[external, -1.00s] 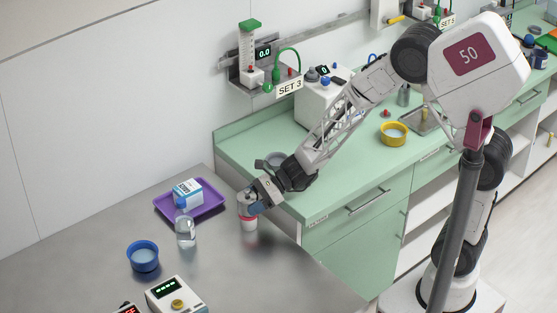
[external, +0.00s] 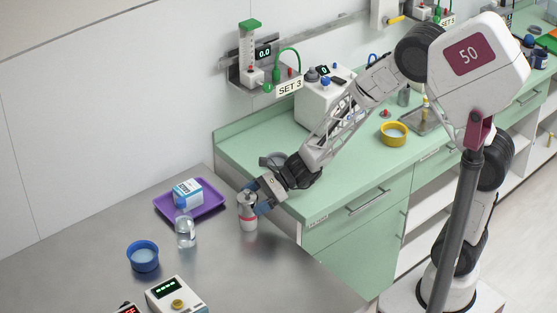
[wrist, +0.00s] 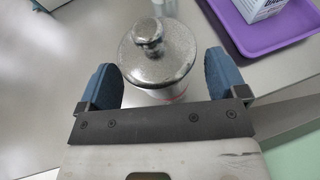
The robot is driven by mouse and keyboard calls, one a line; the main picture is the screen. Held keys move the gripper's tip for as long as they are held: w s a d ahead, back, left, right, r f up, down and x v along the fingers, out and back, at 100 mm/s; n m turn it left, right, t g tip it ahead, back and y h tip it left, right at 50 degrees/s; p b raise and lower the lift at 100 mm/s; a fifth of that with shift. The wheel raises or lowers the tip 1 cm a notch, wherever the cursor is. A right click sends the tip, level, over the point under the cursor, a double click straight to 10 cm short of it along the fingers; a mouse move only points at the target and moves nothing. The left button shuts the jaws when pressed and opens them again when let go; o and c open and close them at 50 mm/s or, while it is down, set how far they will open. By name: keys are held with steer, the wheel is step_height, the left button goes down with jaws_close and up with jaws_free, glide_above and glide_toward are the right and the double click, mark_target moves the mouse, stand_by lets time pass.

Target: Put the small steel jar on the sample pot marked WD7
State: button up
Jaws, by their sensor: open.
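The small steel jar (external: 246,199) with a knobbed lid stands upright on top of a white sample pot with a red band (external: 249,222), on the grey steel table. In the wrist view the jar (wrist: 157,55) lies between and just beyond the two blue fingertips of my gripper (wrist: 165,82), with a gap on each side. My gripper (external: 263,203) is open, just right of the jar in the external view. The pot is almost wholly hidden under the jar in the wrist view, and no marking on it can be read.
A purple tray (external: 212,207) with a blue-and-white box (external: 187,192) is at the back. The green counter edge is close on the right.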

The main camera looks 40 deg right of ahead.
steer(key=v, duration=1)
steer(key=shift+d, duration=0.25)
steer(key=shift+s+r, duration=0.1)
steer(key=shift+r, duration=0.1)
stand_by(0.5)
steer(key=s+d+r+n+h, duration=0.6)
steer(key=s+d+r+n, duration=0.2)
steer(key=d, duration=0.5)
steer(key=s+d+r+n+h, duration=0.7)
steer(key=s+d+r+n, duration=0.2)
steer(key=s+d+n, duration=0.3)
steer(key=s+d, duration=0.1)
steer(key=s, duration=0.2)
steer(key=shift+s+n+g, duration=0.35)
steer(key=shift+n+g, duration=0.05)
